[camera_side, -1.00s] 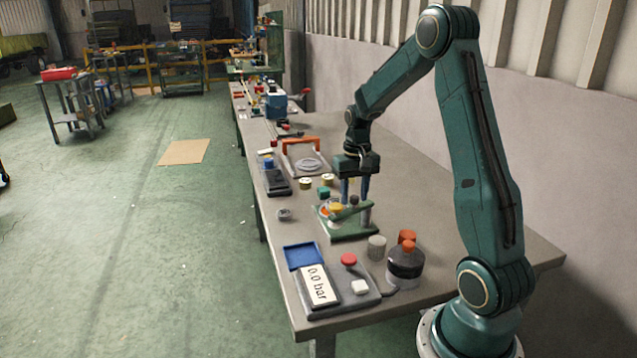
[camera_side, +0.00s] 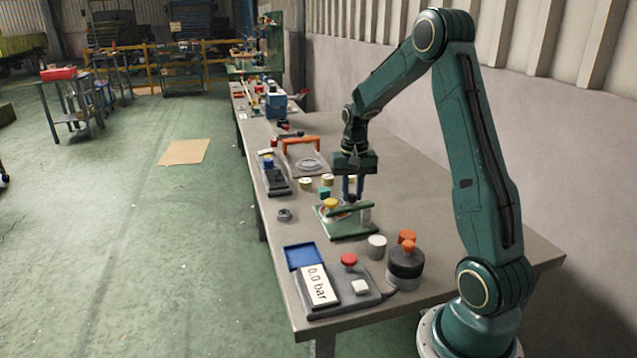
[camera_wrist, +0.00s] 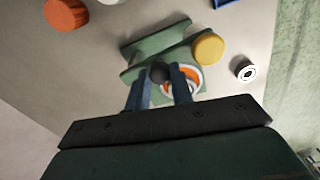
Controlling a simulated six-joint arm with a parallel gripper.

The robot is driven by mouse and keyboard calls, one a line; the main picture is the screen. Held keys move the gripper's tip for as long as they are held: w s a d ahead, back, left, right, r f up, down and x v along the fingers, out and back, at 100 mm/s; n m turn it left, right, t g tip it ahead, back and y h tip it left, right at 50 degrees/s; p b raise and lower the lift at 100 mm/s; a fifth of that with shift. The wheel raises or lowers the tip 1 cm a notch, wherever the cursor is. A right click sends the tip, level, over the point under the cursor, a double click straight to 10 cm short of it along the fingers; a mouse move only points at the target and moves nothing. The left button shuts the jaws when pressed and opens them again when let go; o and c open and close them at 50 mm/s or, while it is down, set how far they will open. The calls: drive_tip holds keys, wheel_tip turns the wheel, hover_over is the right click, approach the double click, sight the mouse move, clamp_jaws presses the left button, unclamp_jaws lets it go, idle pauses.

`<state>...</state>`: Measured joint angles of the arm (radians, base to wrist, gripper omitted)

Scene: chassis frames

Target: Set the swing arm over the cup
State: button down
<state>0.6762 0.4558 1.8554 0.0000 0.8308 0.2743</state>
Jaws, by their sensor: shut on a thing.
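The green swing arm (camera_side: 352,211) sits on a green base plate (camera_side: 346,233). A pale post (camera_side: 366,215) stands at its right end in the side view. A yellow knob (camera_side: 331,203) is at the left; it also shows in the wrist view (camera_wrist: 208,48). A small black knob (camera_wrist: 160,72) is between the fingers of my gripper (camera_side: 352,194), which is shut on it. The orange-and-white cup (camera_wrist: 190,79) is beside the right finger in the wrist view, partly hidden. I cannot tell whether the arm lies over the cup.
A white cylinder (camera_side: 377,246) and a dark bottle with an orange cap (camera_side: 405,265) stand near right. A pressure gauge box (camera_side: 340,292) is in front. The bench's right side is clear.

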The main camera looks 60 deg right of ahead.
drive_tip(key=shift+w+d+r+m, duration=0.2)
drive_tip(key=shift+d+m, duration=0.6)
drive_tip(key=shift+m, duration=1.25)
drive_tip(key=shift+w+d+f+m, duration=0.15)
drive_tip(key=shift+w+d+m, duration=0.45)
drive_tip(key=shift+m, duration=1.5)
drive_tip(key=shift+d+r+m, duration=0.1)
drive_tip(key=shift+d+m, duration=0.9)
drive_tip(key=shift+m, duration=1.05)
drive_tip(key=c, duration=1.2)
unclamp_jaws()
wheel_tip(320, 180, up, 14)
